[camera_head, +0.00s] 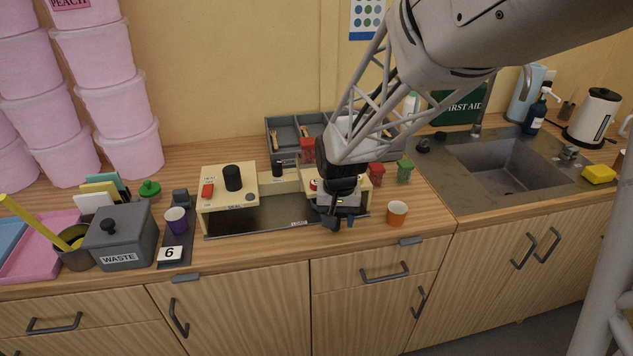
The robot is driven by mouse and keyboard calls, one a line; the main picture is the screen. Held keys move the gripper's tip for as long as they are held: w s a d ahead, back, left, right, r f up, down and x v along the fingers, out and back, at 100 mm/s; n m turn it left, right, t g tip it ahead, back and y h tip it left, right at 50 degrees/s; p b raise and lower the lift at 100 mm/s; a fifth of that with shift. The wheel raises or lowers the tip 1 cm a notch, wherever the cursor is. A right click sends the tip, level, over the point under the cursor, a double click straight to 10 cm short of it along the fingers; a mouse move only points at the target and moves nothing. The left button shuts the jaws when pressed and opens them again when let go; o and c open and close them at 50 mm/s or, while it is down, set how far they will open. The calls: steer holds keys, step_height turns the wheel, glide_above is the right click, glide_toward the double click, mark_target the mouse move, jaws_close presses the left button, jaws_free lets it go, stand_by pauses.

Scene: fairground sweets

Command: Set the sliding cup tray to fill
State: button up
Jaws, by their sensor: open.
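The cream machine (222,179) stands on the wooden counter, with a black knob (233,177) and a red switch on its left block. A dark flat tray surface (262,216) spans its low front, with small labels too small to read. My gripper (336,222) points down over the right part of the machine, close to the tray's front edge. Its jaws are open; I cannot tell whether they touch anything. My arm and gripper hide much of the machine's right block and the tray's right end.
An orange cup (397,213) stands just right of my gripper. A purple cup (176,220) stands left of the machine, near a number 6 card (171,254) and a grey waste bin (121,236). Red and green containers (404,171) stand behind right. The sink (500,166) is further right.

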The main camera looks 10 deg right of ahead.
steer(key=shift+r, duration=3.9)
steer(key=shift+s+r, duration=0.35)
steer(key=shift+s, duration=0.15)
steer(key=s+r+n+t, duration=0.1)
steer(key=s+r, duration=0.1)
steer(key=s, duration=0.5)
steer(key=s+r+n, duration=0.1)
steer(key=s+r, duration=0.2)
steer(key=s, duration=0.4)
steer(key=s+d+r+t, duration=0.1)
steer(key=s+r, duration=0.1)
steer(key=s, duration=0.5)
steer(key=shift+r+n+t, duration=0.3)
steer(key=shift+n, duration=0.1)
stand_by(1.1)
